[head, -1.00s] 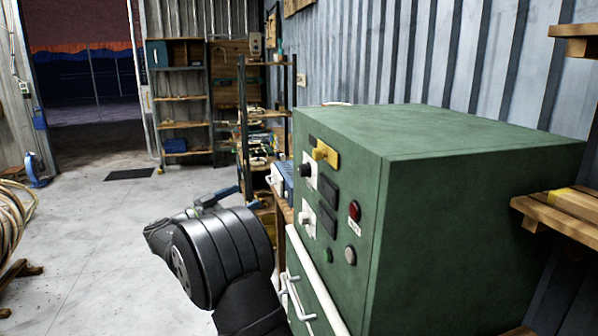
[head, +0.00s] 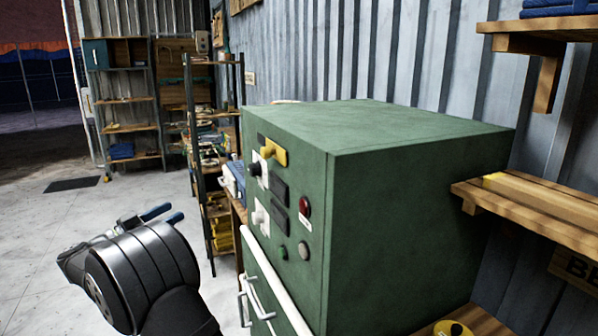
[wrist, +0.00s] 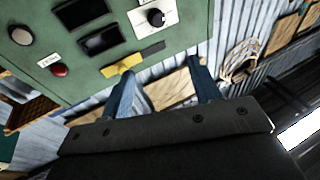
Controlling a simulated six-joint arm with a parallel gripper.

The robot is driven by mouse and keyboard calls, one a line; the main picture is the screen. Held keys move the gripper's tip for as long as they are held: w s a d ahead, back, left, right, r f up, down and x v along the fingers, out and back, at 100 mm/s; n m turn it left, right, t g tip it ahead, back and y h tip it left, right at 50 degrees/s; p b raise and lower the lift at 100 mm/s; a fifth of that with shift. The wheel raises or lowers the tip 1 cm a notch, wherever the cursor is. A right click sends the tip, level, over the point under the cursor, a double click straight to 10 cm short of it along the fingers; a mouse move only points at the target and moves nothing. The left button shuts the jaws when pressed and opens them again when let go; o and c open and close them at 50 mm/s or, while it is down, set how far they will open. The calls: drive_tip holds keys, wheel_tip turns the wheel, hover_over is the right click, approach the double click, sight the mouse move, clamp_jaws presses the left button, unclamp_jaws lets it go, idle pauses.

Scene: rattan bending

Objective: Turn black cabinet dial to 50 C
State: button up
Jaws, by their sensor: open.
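The green cabinet (head: 420,200) stands right of my gripper in the head view. Its black dial (head: 255,168) sits on a white plate near the top of the panel. In the wrist view the black dial (wrist: 156,17) shows with a pale pointer mark, near the top edge, beyond my fingertips. I cannot read its scale. My gripper (head: 166,215) is open and empty, its blue fingers apart from the panel. Both fingers show in the wrist view (wrist: 163,82), with a gap between them.
A yellow handle (head: 273,152) projects beside the dial, with a white dial (head: 261,215) below. A red lamp (head: 304,206) and white handles (head: 250,300) are on the cabinet. A shelf rack (head: 212,150) stands behind. Wooden shelves (head: 530,205) are at right. Floor at left is clear.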

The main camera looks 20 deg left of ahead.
sight(250, 171)
drive_tip(key=w+d+r+n, duration=0.1)
drive_tip(key=w+d+n, duration=0.2)
drive_tip(key=w, duration=0.4)
drive_tip(key=w+d+r+n+h, duration=0.1)
drive_tip(key=w+d, duration=0.3)
drive_tip(key=w, duration=0.4)
drive_tip(key=w+d+r+n, duration=0.2)
drive_tip(key=w+d+n, duration=0.1)
drive_tip(key=w, duration=0.4)
drive_tip(key=shift+w+d+r+n+h, duration=0.2)
drive_tip(key=shift+d+r+n+h, duration=0.15)
drive_tip(key=shift+n, duration=0.45)
drive_tip(key=shift+f, duration=0.1)
drive_tip(key=c, duration=1)
